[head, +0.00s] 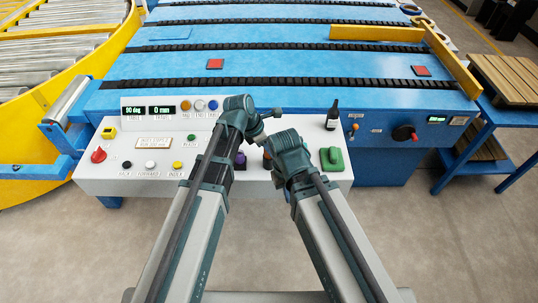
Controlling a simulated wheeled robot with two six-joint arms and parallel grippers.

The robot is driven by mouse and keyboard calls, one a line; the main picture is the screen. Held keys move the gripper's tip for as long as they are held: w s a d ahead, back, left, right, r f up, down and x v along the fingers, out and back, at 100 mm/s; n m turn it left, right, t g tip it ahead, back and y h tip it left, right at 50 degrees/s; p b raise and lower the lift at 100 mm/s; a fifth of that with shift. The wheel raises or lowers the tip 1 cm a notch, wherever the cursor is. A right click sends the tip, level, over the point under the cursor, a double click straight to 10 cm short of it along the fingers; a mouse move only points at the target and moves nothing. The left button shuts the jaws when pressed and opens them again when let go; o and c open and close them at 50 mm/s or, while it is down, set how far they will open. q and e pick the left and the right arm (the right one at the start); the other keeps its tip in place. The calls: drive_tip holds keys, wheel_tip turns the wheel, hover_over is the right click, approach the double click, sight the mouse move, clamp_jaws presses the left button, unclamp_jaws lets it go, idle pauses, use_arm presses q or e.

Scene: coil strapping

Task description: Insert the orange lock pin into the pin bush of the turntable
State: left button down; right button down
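The panel has a small orange-red object (267,160) on its top, largely hidden behind my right wrist. I cannot tell whether it is the orange lock pin. The yellow curved rim of what looks like the turntable (100,75) is at the far left, with rollers inside it. I cannot make out the pin bush. My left gripper (270,114) is above the back of the white control panel, pointing right. My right gripper (272,153) is low over the panel, close to the orange-red object. The fingers of both are too small or hidden to read, and contact is unclear.
The white control panel (120,178) carries several buttons and two displays. A purple object (240,160) is between my arms. The blue conveyor deck (270,62) lies behind, with wooden boards (507,77) at right.

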use_arm(q)
drive_tip(key=shift+r, duration=0.15)
wheel_tip(320, 180, up, 18)
drive_tip(key=p, duration=1.8)
drive_tip(key=c, duration=1)
unclamp_jaws()
clamp_jaws()
drive_tip(key=shift+f, duration=0.2)
